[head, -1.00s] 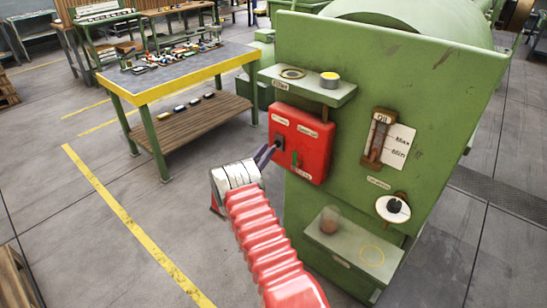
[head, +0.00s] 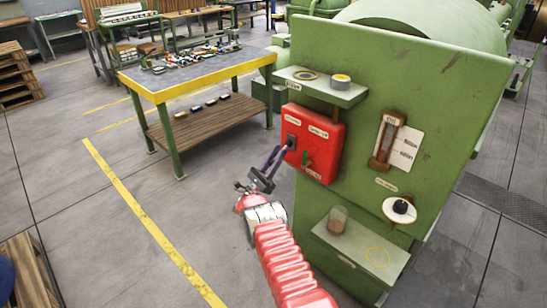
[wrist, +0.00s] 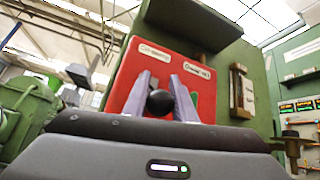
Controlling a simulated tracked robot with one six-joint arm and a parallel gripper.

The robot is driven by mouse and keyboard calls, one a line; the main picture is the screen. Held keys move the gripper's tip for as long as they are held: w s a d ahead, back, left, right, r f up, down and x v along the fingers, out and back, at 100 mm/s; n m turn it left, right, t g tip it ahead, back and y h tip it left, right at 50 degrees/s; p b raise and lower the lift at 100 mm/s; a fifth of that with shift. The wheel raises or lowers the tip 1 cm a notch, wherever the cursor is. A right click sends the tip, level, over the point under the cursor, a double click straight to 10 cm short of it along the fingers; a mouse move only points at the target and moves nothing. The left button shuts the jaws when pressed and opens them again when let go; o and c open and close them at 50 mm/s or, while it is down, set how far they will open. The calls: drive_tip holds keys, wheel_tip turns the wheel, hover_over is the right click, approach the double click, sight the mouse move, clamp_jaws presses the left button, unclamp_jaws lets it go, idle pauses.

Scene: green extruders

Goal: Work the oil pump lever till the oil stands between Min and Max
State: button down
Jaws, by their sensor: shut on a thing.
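The red control box (head: 314,141) is fixed to the green machine panel. My gripper (head: 283,154) reaches its left front side; its two grey fingers are shut on a black knob. In the wrist view the round black knob (wrist: 160,103) sits between the fingers, in front of the red box. A small green lever (head: 305,159) shows lower on the box. The oil gauge (head: 386,142) is a brown upright frame with a tube, right of the box, beside a white Max/Min plate (head: 407,147). The oil level in it is too small to tell.
A yellow-edged workbench (head: 158,97) stands left; floor between is open.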

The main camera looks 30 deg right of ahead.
drive_tip(key=shift+s+d+f+g, duration=0.2)
drive_tip(key=shift+d+g, duration=0.05)
drive_tip(key=shift+g, duration=0.05)
drive_tip(key=c, duration=1.8)
unclamp_jaws()
drive_tip(key=shift+c, duration=0.2)
drive_tip(key=o, duration=0.4)
drive_tip(key=shift+a, duration=0.2)
drive_tip(key=shift+w+r, duration=0.1)
drive_tip(key=shift+a, duration=0.1)
drive_tip(key=v, duration=1.4)
